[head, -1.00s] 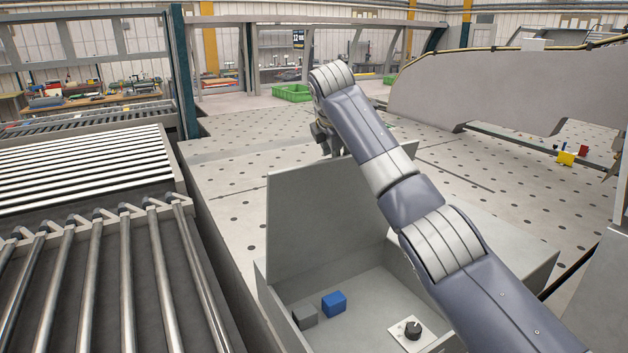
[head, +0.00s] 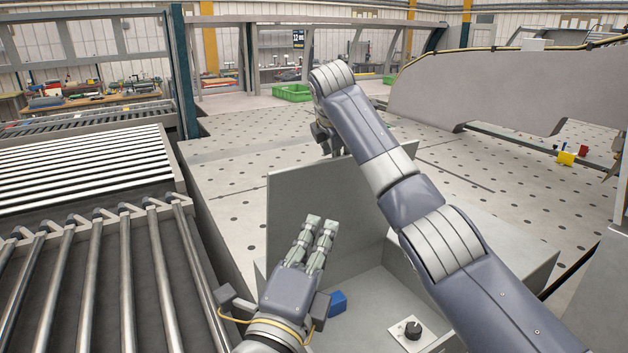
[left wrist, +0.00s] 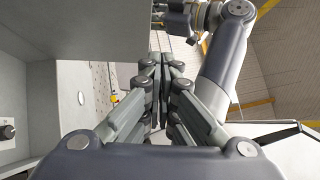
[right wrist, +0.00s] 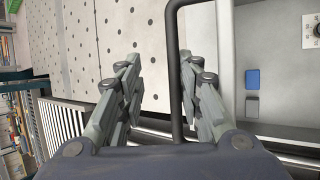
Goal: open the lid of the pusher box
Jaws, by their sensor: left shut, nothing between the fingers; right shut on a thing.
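The pusher box (head: 362,301) is a grey open-topped box. Its lid (head: 312,205) stands raised, nearly upright, at the back, and its grey face fills the upper left of the left wrist view (left wrist: 80,28). In the right wrist view my right gripper (right wrist: 157,66) is shut on the lid's dark bar handle (right wrist: 175,90). My left gripper (head: 320,222), also in the left wrist view (left wrist: 163,62), is shut and empty, above the box in front of the lid.
Inside the box are a blue block (head: 338,301), a grey block (right wrist: 252,104) and a black knob on a white plate (head: 412,329). Roller conveyors (head: 80,260) lie left. A perforated table (head: 225,180) spreads behind. My right arm crosses the box's right side.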

